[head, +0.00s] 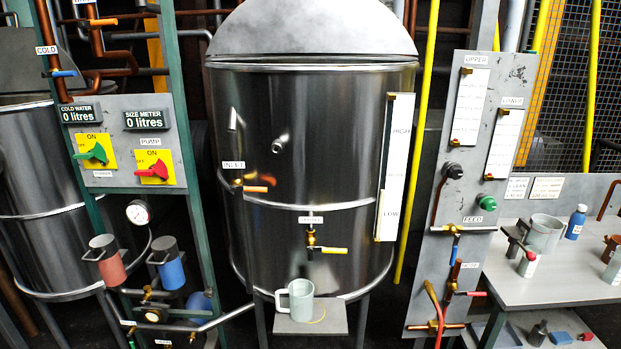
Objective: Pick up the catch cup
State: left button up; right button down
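A pale grey-green cup (301,300), which looks like the catch cup, stands upright on a small grey shelf (325,324) low in front of the steel tank (310,140). Its handle points left. A yellow ring marking shows on the shelf, partly hidden by the cup. A tap with a yellow lever (334,250) sits on the tank above and slightly right of the cup. Neither of my grippers is in view.
A panel with red and green switches (126,140) stands left, with red (107,262) and blue (168,264) handled vessels below. A grey valve panel (460,190) stands right. Beyond it, a table (550,285) holds a bucket and bottles. Pipes run left of the shelf.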

aim_at(526, 269)
jog(key=z, duration=1.3)
jog(key=i, duration=0.1)
